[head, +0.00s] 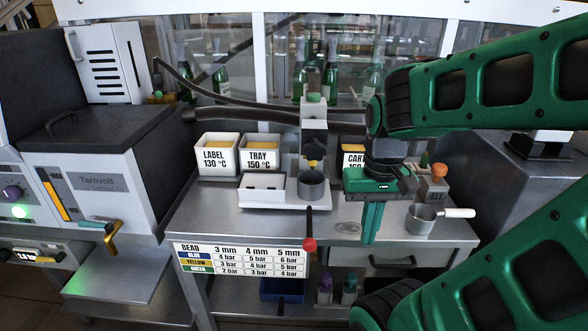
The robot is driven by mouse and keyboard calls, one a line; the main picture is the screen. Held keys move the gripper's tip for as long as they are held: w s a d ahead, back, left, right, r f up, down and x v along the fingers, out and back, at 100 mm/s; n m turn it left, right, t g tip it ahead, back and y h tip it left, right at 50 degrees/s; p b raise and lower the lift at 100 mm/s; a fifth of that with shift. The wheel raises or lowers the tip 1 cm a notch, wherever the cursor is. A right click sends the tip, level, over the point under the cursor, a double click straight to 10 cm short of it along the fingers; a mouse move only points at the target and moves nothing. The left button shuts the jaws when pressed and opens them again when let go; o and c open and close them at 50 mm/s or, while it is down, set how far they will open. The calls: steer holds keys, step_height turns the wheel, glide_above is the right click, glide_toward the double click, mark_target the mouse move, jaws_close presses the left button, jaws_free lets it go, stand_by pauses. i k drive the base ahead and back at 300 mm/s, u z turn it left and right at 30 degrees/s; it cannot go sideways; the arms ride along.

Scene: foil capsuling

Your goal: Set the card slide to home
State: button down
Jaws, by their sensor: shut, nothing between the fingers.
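A printed bead card (240,258) hangs on the front edge of the steel table, with rows for blue, yellow and green and columns for 3, 4 and 5 mm. I cannot make out a separate slide on the card, so its position cannot be told. My gripper (371,238) points down over the right half of the table, to the right of the card and apart from it. Its green fingers are together and hold nothing.
A red-knobbed lever (309,243) stands at the card's right end. A dispenser (314,130) with a grey cup (311,184) stands mid-table. Labelled bins (217,158) line the back. A saucepan (421,219) sits at right, its handle pointing right. A Tarnvolt machine (95,185) is at left.

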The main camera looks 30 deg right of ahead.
mark_target(256, 189)
steer(key=u, duration=0.8)
steer(key=k, duration=0.9)
steer(key=z, duration=0.8)
